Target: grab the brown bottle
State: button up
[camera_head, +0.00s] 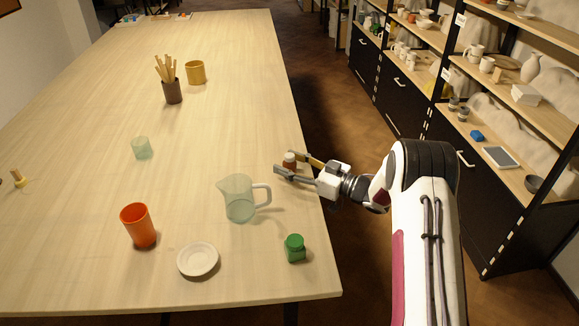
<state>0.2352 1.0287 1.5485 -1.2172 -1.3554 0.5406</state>
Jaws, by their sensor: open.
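The small brown bottle (289,165) with a white cap stands upright near the table's right edge. My gripper (283,162) is open and reaches in from the right. Its two fingers lie on either side of the bottle, one on the far side and one on the near side. The near finger hides the bottle's base. I cannot tell whether either finger touches the bottle.
On the table (218,118), a clear pitcher (238,200) stands close by on the near side. A green jar (295,248), white saucer (198,259) and orange cup (138,226) are nearer. A glass (142,148), utensil holder (172,92) and yellow mug (195,72) stand farther off.

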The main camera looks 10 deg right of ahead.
aim_at(289, 155)
dwell(0.5)
jog(key=c, duration=1.2)
jog(key=shift+c, duration=0.2)
jog(key=shift+r, duration=5)
jog(key=shift+w, duration=0.1)
